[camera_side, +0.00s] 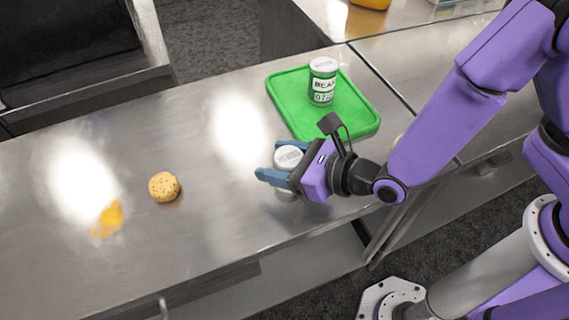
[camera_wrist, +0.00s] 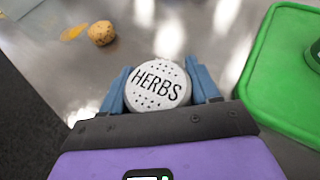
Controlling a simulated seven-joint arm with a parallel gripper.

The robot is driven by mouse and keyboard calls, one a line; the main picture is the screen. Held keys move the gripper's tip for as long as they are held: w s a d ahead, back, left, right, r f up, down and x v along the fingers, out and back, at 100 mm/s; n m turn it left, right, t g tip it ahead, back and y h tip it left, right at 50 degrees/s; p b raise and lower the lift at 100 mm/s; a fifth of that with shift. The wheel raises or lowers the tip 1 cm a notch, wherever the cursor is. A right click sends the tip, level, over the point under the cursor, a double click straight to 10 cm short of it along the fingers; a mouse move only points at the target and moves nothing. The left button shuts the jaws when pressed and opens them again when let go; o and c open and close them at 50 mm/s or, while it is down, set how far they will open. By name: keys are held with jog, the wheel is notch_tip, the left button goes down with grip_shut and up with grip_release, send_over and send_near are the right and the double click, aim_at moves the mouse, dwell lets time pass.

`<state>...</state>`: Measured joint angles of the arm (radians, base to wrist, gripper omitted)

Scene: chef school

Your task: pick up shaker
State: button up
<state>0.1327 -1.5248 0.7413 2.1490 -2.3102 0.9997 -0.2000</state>
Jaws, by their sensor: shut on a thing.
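The shaker (camera_side: 288,158) has a round, pale grey top and stands upright between the blue fingers of my gripper (camera_side: 271,160). In the wrist view the top of the shaker (camera_wrist: 158,84) reads "HERBS" and has small holes. My gripper (camera_wrist: 160,88) is shut on it, with one finger on each side. The shaker's lower body is mostly hidden by the gripper. I cannot tell whether its base touches the counter.
A green tray (camera_side: 279,92) lies just behind the shaker, with a green and white can (camera_side: 322,82) labelled "BEANS" on it. A round, speckled tan item (camera_side: 164,187) and a flat orange-yellow piece (camera_side: 107,220) lie to the left. The steel counter (camera_side: 225,215) between is clear.

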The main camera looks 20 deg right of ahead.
aim_at(276, 151)
jog(key=shift+r, duration=0.15)
jog(key=shift+r, duration=1.4)
jog(key=s+d+r, duration=0.9)
jog(key=d+r, duration=0.1)
jog(key=shift+d, duration=0.35)
